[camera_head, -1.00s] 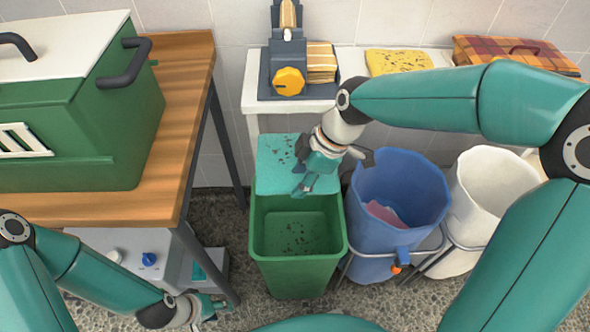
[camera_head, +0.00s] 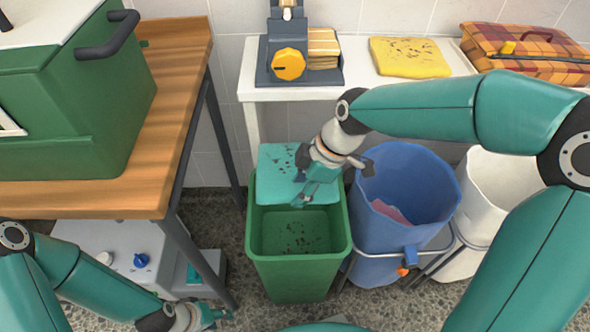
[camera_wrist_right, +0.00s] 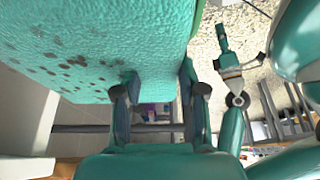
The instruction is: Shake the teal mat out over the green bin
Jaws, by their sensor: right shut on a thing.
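The teal mat (camera_head: 276,172), spotted with dark specks, hangs at the back of the green bin's mouth. Its lower part reaches behind the front rim. The green bin (camera_head: 301,276) stands upright on the floor, with dark specks inside. My left gripper (camera_head: 212,314) is low at the left, away from the mat; its jaws are too small to read.
A blue bin (camera_head: 380,240) with a pink cloth inside stands close right of the green bin, then a white bin (camera_head: 480,200). A wooden table (camera_head: 165,120) carries a green box (camera_head: 90,110). A white shelf (camera_head: 350,88) holds a yellow cloth (camera_head: 410,57).

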